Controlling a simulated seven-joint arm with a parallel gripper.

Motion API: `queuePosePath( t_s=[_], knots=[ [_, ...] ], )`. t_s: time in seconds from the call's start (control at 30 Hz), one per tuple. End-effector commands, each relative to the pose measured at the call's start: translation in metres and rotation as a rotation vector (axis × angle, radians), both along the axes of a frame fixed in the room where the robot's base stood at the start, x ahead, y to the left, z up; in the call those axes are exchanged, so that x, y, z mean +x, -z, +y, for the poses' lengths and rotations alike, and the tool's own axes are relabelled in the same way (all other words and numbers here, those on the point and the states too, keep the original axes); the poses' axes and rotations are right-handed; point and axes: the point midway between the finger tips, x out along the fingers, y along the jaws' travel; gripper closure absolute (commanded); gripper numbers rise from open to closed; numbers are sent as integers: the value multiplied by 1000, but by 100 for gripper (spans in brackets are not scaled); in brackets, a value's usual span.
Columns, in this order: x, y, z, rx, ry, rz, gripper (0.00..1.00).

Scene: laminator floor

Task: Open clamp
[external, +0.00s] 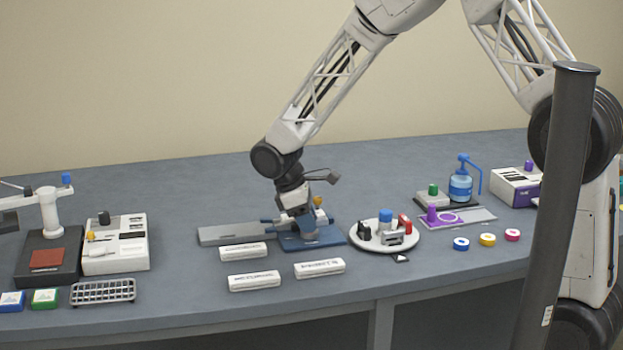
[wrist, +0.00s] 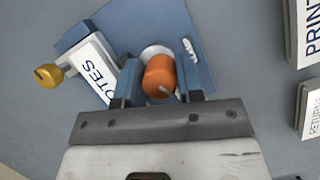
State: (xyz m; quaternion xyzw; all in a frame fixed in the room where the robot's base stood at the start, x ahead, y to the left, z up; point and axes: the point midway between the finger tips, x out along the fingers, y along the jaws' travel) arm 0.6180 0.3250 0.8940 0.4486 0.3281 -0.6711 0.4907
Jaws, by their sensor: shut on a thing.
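The clamp stands on a blue base plate (external: 328,240), which also shows in the wrist view (wrist: 150,20). In the wrist view an orange rounded knob (wrist: 160,72) with a small grey pin sits over a pale round part. A white block marked NOTES (wrist: 95,66) lies at the left of the plate, with a yellow knob (wrist: 47,75) beyond it. My gripper (external: 298,222) is low over the base plate. In the wrist view its blue fingers (wrist: 159,80) are on either side of the orange knob and shut on it. The fingers partly hide the clamp.
White labelled blocks (external: 254,281) lie in front of the plate, also at the right in the wrist view (wrist: 312,105). A grey flat plate (external: 225,236) is at its left. A round white tray (external: 410,243) holding several small items is close on the right.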

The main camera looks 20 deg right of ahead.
Motion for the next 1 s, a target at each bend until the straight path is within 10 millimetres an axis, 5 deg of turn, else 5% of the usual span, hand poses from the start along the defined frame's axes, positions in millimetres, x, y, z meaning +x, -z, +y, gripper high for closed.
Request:
queuePosePath(
  t_s=[0.5, 1.0],
  knots=[
    [0, 0, 0, 0, 408, 0, 89],
    [0, 0, 0, -1, 495, 0, 89]
  ],
)
